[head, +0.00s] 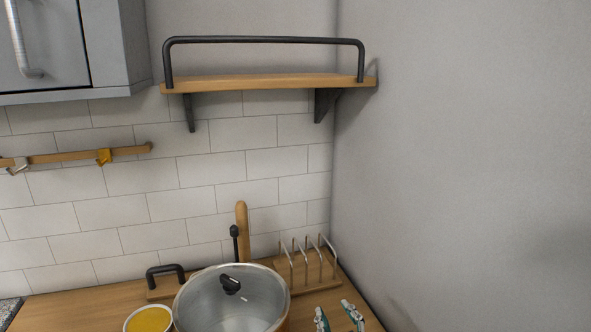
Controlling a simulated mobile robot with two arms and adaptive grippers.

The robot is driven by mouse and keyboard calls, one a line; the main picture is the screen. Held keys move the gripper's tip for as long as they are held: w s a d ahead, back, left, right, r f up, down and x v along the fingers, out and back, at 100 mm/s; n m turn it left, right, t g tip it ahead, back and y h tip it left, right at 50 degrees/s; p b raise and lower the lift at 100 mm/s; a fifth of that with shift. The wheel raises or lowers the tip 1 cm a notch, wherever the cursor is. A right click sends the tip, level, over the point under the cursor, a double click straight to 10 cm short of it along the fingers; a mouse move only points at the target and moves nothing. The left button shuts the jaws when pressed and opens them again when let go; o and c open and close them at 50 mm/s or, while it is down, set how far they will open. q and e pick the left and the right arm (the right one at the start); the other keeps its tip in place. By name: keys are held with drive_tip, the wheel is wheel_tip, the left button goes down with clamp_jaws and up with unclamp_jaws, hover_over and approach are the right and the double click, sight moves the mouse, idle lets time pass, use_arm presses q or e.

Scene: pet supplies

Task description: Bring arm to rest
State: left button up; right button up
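The fingertips of my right gripper (337,317) show at the bottom edge of the head view, to the right of the pot. They are apart with wooden counter visible between them, and nothing shows held. The rest of this gripper and its arm is below the picture. My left gripper is not in view.
A large pot with a glass lid (205,303) stands on the wooden counter (80,306). A container with yellow contents (150,320) is left of it; a rack with metal bars (300,288) is behind my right gripper. A wall shelf (260,82) and a grey cabinet (110,45) hang above.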

drive_tip(key=s+d+f+m+g+h, duration=0.3)
drive_tip(key=s+d+f+g, duration=0.4)
drive_tip(key=s+f, duration=0.55)
drive_tip(key=s+d+f+m+g, duration=0.1)
drive_tip(key=s+d+f+g, duration=0.2)
drive_tip(key=s, duration=0.5)
drive_tip(key=s+d+f+m+g, duration=0.15)
drive_tip(key=s+f, duration=0.25)
drive_tip(key=s, duration=0.4)
wheel_tip(320, 180, down, 31)
drive_tip(key=s+g+b, duration=0.2)
drive_tip(key=g+b, duration=0.1)
drive_tip(key=b, duration=0.2)
drive_tip(key=s+d+f+b, duration=0.2)
drive_tip(key=s+f, duration=0.6)
drive_tip(key=f, duration=0.2)
drive_tip(key=s+d+f+n+b, duration=0.1)
drive_tip(key=s+d+f+b, duration=0.1)
drive_tip(key=s+f, duration=0.6)
wheel_tip(320, 180, down, 3)
drive_tip(key=shift+s+f+g+b, duration=0.15)
drive_tip(key=shift+s+g+b, duration=0.25)
drive_tip(key=shift+b, duration=0.1)
